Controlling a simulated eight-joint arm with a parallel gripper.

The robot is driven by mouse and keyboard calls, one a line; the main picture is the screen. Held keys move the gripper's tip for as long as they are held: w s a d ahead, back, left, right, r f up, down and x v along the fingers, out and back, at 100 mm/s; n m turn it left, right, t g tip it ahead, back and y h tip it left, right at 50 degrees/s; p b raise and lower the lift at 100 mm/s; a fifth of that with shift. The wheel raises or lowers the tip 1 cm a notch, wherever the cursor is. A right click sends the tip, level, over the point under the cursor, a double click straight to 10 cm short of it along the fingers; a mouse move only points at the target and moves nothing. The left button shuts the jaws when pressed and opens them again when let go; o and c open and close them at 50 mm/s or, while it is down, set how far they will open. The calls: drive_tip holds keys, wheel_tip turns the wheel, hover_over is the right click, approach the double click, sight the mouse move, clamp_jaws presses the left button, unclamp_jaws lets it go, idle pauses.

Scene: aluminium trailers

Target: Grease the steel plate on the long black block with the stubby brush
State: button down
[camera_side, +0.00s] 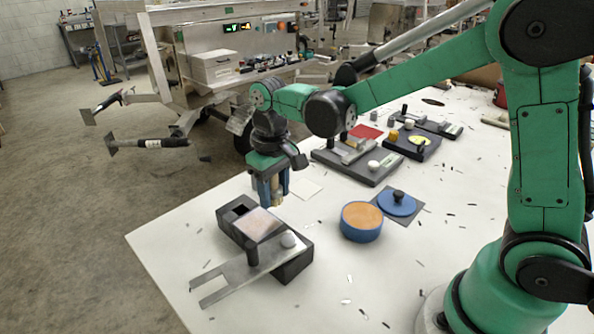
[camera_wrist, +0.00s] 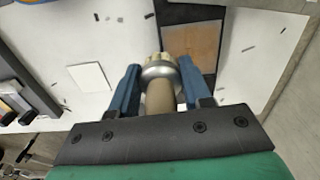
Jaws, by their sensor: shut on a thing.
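My gripper (camera_side: 272,194) is shut on the stubby brush (camera_wrist: 159,88), which has a tan handle, a metal collar and pale bristles pointing away from the wrist. In the side view the brush hangs above the table, behind the long black block (camera_side: 294,266). The steel plate (camera_side: 257,223) lies on top of the block and looks pinkish; in the wrist view the plate (camera_wrist: 192,42) looks brown-orange, just right of the bristles. I cannot tell whether this is grease or reflection. A blue round pot (camera_side: 361,222) with orange contents stands open to the right.
A forked metal slide (camera_side: 236,272) with a black knob and a white knob lies across the block's front. A blue lid (camera_side: 397,203) sits behind the pot. Other black blocks (camera_side: 352,166) stand farther back. A white square (camera_side: 304,188) lies right of my gripper. Small chips litter the table.

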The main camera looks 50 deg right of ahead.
drive_tip(key=shift+r, duration=2.45)
